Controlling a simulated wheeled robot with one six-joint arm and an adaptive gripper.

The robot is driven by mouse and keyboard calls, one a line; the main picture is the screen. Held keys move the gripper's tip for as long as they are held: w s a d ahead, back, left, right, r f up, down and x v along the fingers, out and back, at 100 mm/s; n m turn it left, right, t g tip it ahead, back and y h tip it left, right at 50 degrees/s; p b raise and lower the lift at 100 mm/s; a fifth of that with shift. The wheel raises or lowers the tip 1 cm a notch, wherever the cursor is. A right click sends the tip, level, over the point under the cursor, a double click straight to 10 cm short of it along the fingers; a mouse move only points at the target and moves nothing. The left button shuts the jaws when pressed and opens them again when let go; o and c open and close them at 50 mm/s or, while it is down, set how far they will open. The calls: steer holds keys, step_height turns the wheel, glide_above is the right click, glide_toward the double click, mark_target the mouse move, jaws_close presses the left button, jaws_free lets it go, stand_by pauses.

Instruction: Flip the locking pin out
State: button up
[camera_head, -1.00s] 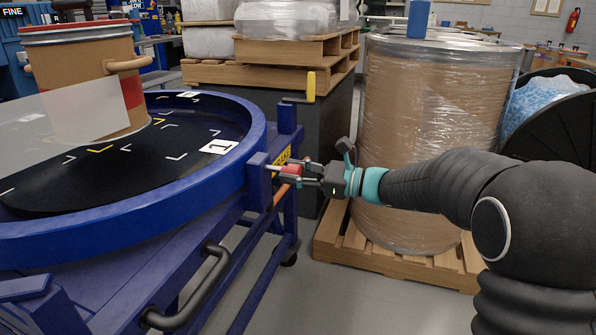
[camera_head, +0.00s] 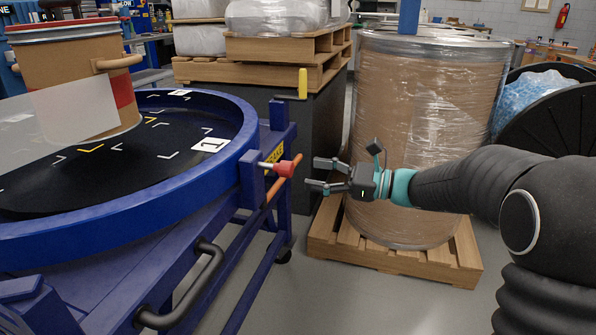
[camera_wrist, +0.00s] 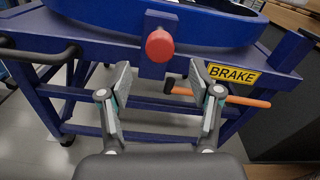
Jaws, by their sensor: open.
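The locking pin has a red knob (camera_head: 284,169) on a short metal shaft. It sticks out to the right from a blue bracket (camera_head: 250,178) on the rim of the blue turntable (camera_head: 205,172). My gripper (camera_head: 312,173) is open and empty, a short way to the right of the knob and apart from it. In the wrist view the red knob (camera_wrist: 160,45) shows end-on, beyond and above the two spread fingertips (camera_wrist: 160,78). The far end of the pin inside the bracket is hidden.
An orange brake handle (camera_wrist: 225,96) lies below the knob beside a yellow BRAKE label (camera_wrist: 234,75). A yellow-handled lever (camera_head: 302,84) stands behind. A wrapped drum (camera_head: 425,130) on a pallet (camera_head: 395,262) is behind my gripper. A cardboard drum (camera_head: 80,70) stands on the turntable.

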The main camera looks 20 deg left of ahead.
steer(key=d, duration=0.5)
stand_by(0.3)
steer(key=s+d+f+n+g+h, duration=0.15)
steer(key=s+f+n+h, duration=0.3)
steer(key=f, duration=0.55)
steer(key=s+d+f+n+h, duration=0.4)
steer(key=s+d+h, duration=0.1)
steer(key=s+d, duration=0.2)
steer(key=s+d+r+n+t+h, duration=0.3)
steer(key=s+d+h, duration=0.1)
steer(key=s+d, duration=0.3)
steer(key=s+d+r+n+t+h, duration=0.3)
steer(key=s+d+n+t+h, duration=0.1)
steer(key=s+d, duration=0.4)
steer(key=shift+s+d, duration=0.3)
steer(key=shift+d, duration=0.8)
